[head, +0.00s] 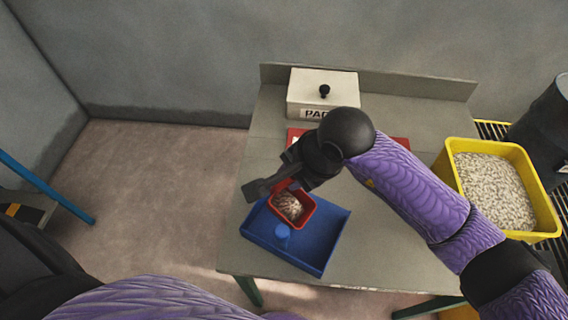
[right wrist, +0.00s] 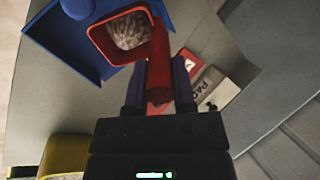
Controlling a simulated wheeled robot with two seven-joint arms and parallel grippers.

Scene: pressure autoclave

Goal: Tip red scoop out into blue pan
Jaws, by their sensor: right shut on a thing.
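The red scoop (head: 304,219) is a small square cup holding pale, brownish grains, and it is over the upper part of the blue pan (head: 322,251). My right gripper (head: 270,186) is shut on the scoop's red handle. In the right wrist view the handle of the red scoop (right wrist: 160,60) sits between the two fingers of the right gripper (right wrist: 159,88). The grains are in the cup. The blue pan (right wrist: 90,38) shows under and beside it, with a blue round knob (head: 282,231). I cannot tell the gap between scoop and pan. My left gripper is out of view.
The grey table (head: 375,270) is bare right of the pan. A white lettered box (head: 307,88) with a black knob stands at the back. A red panel (head: 400,143) lies partly behind my arm. A yellow bin (head: 447,178) of pale pellets and a dark drum (head: 545,120) are right.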

